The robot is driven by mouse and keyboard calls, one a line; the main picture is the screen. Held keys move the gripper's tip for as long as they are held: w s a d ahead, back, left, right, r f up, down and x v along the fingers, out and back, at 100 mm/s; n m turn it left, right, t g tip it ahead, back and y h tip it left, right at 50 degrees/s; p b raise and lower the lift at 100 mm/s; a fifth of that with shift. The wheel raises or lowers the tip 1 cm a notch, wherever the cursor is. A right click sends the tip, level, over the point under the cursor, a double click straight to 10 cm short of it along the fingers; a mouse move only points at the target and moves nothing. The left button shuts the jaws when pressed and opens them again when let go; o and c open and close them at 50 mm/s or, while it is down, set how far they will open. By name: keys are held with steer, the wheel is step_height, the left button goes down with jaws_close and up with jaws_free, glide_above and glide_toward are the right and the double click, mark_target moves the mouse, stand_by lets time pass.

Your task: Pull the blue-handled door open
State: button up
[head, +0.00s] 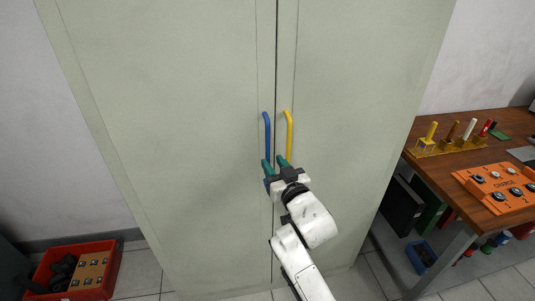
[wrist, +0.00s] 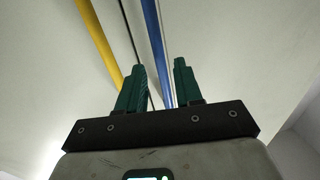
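The blue handle (head: 266,130) is an upright bar on the left door (head: 190,110) of a tall pale green cabinet. Both doors look shut, with a dark seam between them. My gripper (head: 274,161) is open, its two green fingers at the lower part of the blue handle. The left finger hides part of the bar in the head view. In the wrist view the blue handle (wrist: 164,45) runs down between the fingertips (wrist: 160,66), with visible space beside it. I cannot tell how deep the bar sits between them, and no grip shows.
A yellow handle (head: 289,130) is close on the right door (head: 350,110); it also shows in the wrist view (wrist: 97,40). A wooden workbench (head: 450,170) with an orange panel (head: 497,187) stands right. A red crate (head: 100,279) is on the floor at left.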

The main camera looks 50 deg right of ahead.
mark_target(268, 157)
steer(key=shift+x, duration=2.4)
jaws_close()
steer(key=shift+a, duration=0.1)
